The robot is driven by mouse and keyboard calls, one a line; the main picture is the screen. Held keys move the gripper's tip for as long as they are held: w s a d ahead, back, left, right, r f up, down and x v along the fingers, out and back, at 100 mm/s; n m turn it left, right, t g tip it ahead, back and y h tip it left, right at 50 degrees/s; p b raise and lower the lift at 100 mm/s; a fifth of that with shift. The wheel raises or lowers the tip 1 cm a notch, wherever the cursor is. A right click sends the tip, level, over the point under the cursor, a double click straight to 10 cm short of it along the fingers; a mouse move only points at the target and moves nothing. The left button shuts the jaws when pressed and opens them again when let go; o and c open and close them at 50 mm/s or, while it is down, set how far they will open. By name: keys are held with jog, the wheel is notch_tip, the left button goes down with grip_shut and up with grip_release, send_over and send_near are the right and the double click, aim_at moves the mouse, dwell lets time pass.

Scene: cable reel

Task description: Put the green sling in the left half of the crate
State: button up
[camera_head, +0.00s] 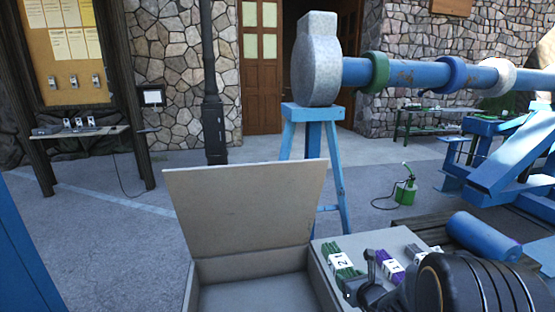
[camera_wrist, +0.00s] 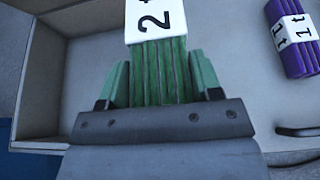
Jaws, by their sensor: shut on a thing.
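The green sling (camera_head: 340,262) is a bundle of green strands with a white label marked 2. It lies at the left of a pale tray-like surface (camera_head: 326,238), right of the open box. My gripper (camera_wrist: 160,82) is shut on the green sling (camera_wrist: 160,75), one green-padded finger on each side, below its label. In the head view my gripper (camera_head: 360,290) is at the sling's near end, dark and partly hidden by my arm. I cannot tell whether the sling is lifted. The crate (camera_head: 250,292) looks like the open grey box left of the sling; its bottom is cut off.
The box's raised lid (camera_head: 245,210) stands upright behind it. A purple sling (camera_head: 390,270) labelled 1 lies right of the green one, with a grey sling (camera_head: 416,251) beyond it. A blue cylinder (camera_head: 483,237) is at the right. The box's visible interior looks empty.

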jog(key=shift+n+y, duration=0.4)
jog(key=a+r, duration=0.2)
jog(key=s+a+r+p, duration=0.1)
jog(key=a+r, duration=0.1)
jog(key=shift+a+r, duration=0.1)
jog(key=shift+r, duration=0.1)
jog(key=shift+a+r+p, duration=0.15)
jog(key=shift+a+p, duration=0.15)
